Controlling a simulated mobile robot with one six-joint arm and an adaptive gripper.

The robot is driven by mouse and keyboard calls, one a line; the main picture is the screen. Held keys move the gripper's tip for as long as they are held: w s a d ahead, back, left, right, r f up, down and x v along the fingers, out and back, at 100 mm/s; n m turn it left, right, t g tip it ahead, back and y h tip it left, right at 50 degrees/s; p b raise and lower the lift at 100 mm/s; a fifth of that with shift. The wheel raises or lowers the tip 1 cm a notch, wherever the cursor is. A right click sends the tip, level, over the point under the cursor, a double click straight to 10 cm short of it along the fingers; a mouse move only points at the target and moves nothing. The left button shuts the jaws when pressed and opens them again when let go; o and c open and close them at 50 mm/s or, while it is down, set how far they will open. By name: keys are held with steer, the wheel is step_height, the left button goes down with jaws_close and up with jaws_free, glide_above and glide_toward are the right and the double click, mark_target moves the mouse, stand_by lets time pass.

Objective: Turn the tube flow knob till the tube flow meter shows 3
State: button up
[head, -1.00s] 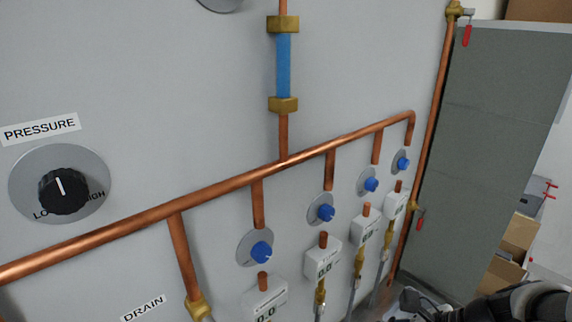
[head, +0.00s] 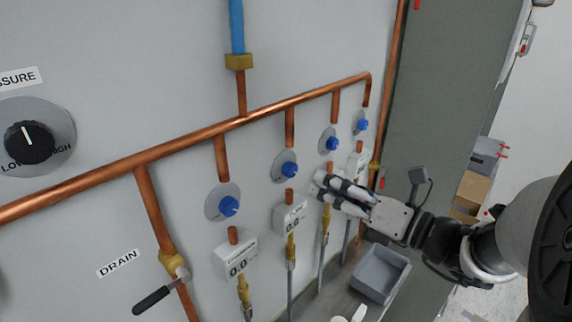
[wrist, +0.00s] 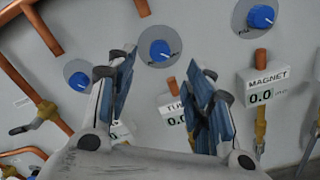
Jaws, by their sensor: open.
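The tube flow knob (wrist: 160,50) is blue on a round grey plate, above a white meter whose label starts with "TU". It seems to be the second knob from the left in the head view (head: 289,169). The tube flow meter (wrist: 174,116) is partly hidden by a finger in the wrist view; in the head view (head: 290,215) its small display seems to read 0.0. My gripper (wrist: 160,70) is open and empty, its fingers apart below and to either side of the tube knob in the picture. In the head view my gripper (head: 320,187) is right of that knob, not visibly touching it.
Similar blue knobs stand left (head: 229,206) and right (head: 332,143), the right one above the MAGNET meter (wrist: 262,92). A copper pipe (head: 190,145) runs above them. The black-handled drain valve (head: 152,299) sticks out lower left. A grey bin (head: 381,272) stands below.

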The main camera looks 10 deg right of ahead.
mark_target(294, 170)
steer(key=x, duration=0.8)
steer(key=shift+w+a, duration=0.25)
steer(key=shift+w, duration=0.05)
steer(key=shift+c, duration=0.5)
steer(key=c, duration=1)
